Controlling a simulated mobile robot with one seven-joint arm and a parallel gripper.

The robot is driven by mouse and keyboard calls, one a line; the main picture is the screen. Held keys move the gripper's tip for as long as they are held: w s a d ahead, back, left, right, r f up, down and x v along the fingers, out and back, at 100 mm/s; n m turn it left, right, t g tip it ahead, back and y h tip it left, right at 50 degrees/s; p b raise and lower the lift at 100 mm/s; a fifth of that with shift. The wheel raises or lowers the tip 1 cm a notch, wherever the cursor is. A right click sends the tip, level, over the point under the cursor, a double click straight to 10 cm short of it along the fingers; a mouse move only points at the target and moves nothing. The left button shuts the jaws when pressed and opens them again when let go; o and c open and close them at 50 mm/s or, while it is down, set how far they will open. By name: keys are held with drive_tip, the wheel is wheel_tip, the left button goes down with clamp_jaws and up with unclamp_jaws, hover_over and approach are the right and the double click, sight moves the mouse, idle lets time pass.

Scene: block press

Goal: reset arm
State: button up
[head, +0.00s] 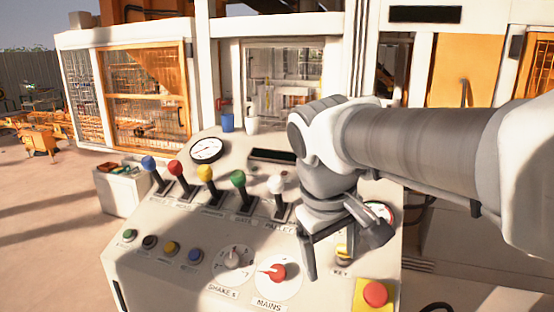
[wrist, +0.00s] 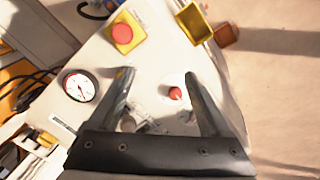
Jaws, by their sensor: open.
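My gripper (head: 343,260) hangs from my arm over the right part of a white control console (head: 180,290). Its fingers are spread and nothing is between them. It also shows open in the wrist view (wrist: 159,75), with the console behind the fingers. In the head view the fingers are beside the red MAINS knob (head: 278,272) and partly cover the KEY switch (head: 343,252). I cannot tell whether a finger touches the panel. A red stop button (head: 375,293) on a yellow plate lies at the front right; it also shows in the wrist view (wrist: 122,34).
Levers with blue (head: 149,163), red, yellow, green (head: 238,178) and white knobs stand upright left of my gripper. A gauge (head: 207,150) and a blue cup (head: 228,122) are behind them. A white bin (head: 122,190) stands left of the console. Open floor lies farther left.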

drive_tip(key=s+d+f+m+t+y, duration=0.2)
drive_tip(key=s+d+f+m, duration=0.3)
drive_tip(key=s, duration=0.5)
drive_tip(key=shift+s+d+f+t, duration=0.15)
drive_tip(key=shift+d+f+t, duration=0.1)
drive_tip(key=shift+t, duration=0.05)
